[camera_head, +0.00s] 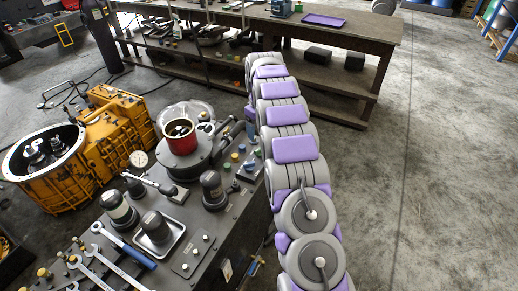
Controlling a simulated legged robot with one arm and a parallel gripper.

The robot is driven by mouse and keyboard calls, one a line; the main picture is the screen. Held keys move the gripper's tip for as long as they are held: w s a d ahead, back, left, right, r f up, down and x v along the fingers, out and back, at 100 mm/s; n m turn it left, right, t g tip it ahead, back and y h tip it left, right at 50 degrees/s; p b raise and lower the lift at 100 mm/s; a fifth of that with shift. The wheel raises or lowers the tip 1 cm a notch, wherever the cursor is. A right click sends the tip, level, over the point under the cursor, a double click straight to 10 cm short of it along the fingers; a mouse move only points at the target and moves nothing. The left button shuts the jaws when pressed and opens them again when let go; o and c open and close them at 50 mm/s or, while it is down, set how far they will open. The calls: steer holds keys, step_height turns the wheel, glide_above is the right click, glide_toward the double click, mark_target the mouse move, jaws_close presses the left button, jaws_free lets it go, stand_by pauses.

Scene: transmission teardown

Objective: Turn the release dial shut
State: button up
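A grey test bench (225,222) stands at the left, with knobs, buttons and fittings on its top. I cannot tell for sure which fitting is the release dial. A round grey base with a red-rimmed cup (180,137) sits at its far end. A small white-faced gauge (139,159) stands left of it, and a lever handle (155,184) lies just in front. Dark round-capped fittings (213,188) stand nearer. My grey and purple arm reaches up the middle, right of the bench, and hides part of its right edge. My gripper cannot be made out.
A yellow transmission housing (62,183) sits left of the bench. A long wooden workbench (340,48) with a purple tray (323,20) stands behind. The concrete floor at right is clear.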

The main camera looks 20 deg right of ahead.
mark_target(259, 149)
step_height(259, 149, down, 10)
steer(key=shift+r+b, duration=0.25)
steer(key=shift+b, duration=0.65)
steer(key=c, duration=1.1)
